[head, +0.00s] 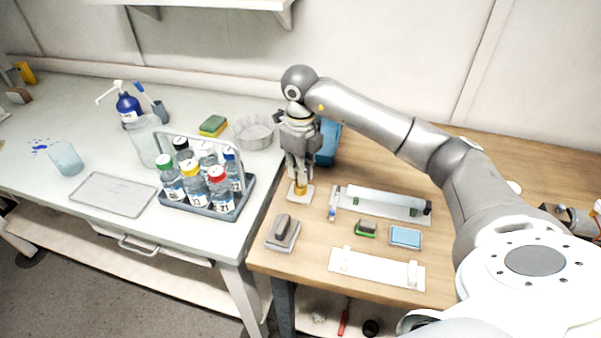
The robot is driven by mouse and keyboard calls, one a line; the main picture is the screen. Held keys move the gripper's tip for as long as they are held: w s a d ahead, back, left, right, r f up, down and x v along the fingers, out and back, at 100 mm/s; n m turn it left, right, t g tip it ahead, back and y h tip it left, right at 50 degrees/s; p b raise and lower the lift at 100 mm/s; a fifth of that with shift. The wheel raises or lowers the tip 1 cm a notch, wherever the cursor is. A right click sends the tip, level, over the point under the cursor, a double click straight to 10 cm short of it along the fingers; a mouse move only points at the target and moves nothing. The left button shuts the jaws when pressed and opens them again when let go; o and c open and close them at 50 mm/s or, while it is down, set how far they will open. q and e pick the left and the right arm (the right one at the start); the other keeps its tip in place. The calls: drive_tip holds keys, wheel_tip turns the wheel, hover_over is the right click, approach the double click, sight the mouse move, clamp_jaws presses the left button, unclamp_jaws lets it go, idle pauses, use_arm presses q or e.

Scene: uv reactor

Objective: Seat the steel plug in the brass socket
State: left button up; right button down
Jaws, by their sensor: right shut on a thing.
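The brass socket (299,189) stands on a small white base plate (305,197) near the left edge of the wooden table. My right gripper (298,177) points straight down, directly over the socket. Its fingers are shut on what I take to be the steel plug, which the fingers hide almost wholly. I cannot tell whether the plug is inside the socket or only just above it. My left gripper is not in view.
A grey block on a plate (283,232) sits in front of the socket. A clear tube on a rack (383,204) is to its right, with a blue-topped box (405,237) nearby. A bottle caddy (247,191) stands on the white bench at left. A blue container (329,146) stands behind the gripper.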

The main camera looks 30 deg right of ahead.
drive_tip(key=shift+f+p, duration=0.3)
drive_tip(key=shift+f, duration=0.6)
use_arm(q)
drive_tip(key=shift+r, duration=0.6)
use_arm(e)
drive_tip(key=shift+s+f, duration=0.1)
drive_tip(key=shift+f, duration=0.05)
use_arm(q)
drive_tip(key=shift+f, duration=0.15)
use_arm(e)
drive_tip(key=shift+f, duration=0.1)
drive_tip(key=c, duration=1.6)
unclamp_jaws()
